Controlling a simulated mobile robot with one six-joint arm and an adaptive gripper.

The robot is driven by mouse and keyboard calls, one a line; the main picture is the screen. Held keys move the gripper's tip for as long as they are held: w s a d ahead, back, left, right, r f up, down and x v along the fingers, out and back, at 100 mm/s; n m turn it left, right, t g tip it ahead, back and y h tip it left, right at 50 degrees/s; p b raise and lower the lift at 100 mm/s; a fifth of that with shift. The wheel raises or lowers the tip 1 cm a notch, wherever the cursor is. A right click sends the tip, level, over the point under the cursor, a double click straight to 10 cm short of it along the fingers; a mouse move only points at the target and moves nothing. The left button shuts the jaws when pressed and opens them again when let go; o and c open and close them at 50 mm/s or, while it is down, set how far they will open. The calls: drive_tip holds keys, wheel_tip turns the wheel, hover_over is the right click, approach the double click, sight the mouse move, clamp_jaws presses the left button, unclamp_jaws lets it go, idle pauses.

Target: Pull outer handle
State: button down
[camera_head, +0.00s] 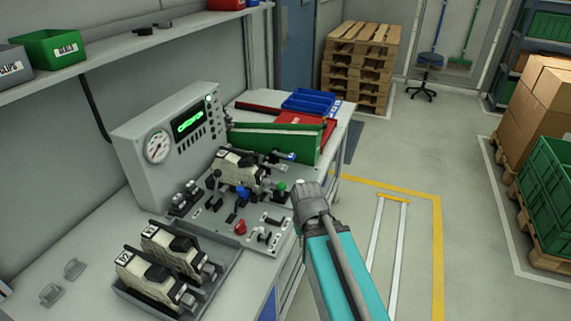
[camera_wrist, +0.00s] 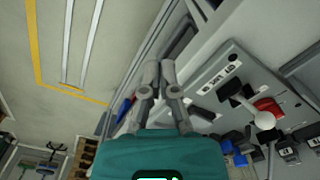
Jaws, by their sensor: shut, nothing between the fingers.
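My gripper (camera_wrist: 160,72) is shut and empty in the wrist view, its grey fingertips together. They hang over the bench edge, beside a grey control plate (camera_wrist: 230,75) and apart from it. On the plate are a black lever with a white ball (camera_wrist: 265,121) and a red knob (camera_wrist: 268,106). In the head view the plate carries a red knob (camera_head: 240,228), a blue knob (camera_head: 242,193), a green knob (camera_head: 281,187) and small black handles (camera_head: 266,236). My wrist hides its right edge and the fingertips there. I cannot tell which handle is the outer one.
A tray (camera_head: 213,293) with two similar parts stands in front. A green bin (camera_head: 275,143) stands behind. Floor to the right is clear up to the green crate (camera_head: 551,185).

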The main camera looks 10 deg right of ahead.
drive_tip(key=w+d+r+n+t+y+p, duration=0.1)
drive_tip(key=w+r, duration=0.4)
drive_tip(key=w, duration=0.5)
drive_tip(key=w+d+r+n+t+y+p, duration=0.2)
drive_tip(key=w+d+r+n+y+p, duration=0.2)
drive_tip(key=w, duration=0.6)
drive_tip(key=w+d+r+n+t+y+p, duration=0.2)
drive_tip(key=w+r+n+p, duration=0.2)
drive_tip(key=w, duration=0.5)
drive_tip(key=shift+w+d+r+n+y, duration=0.15)
drive_tip(key=shift+w+r+n+y, duration=0.2)
drive_tip(key=shift+r+n, duration=0.65)
drive_tip(key=shift+w+f, duration=0.1)
drive_tip(key=shift+f, duration=0.2)
drive_tip(key=b, duration=0.7)
hover_over(280, 167)
drive_tip(key=s+d, duration=0.1)
drive_tip(key=d, duration=0.1)
wheel_tip(280, 167, down, 7)
drive_tip(key=shift+f, duration=0.1)
drive_tip(key=shift+s+f+b, duration=0.1)
drive_tip(key=shift+f+b, duration=1.7)
drive_tip(key=shift+b, duration=0.1)
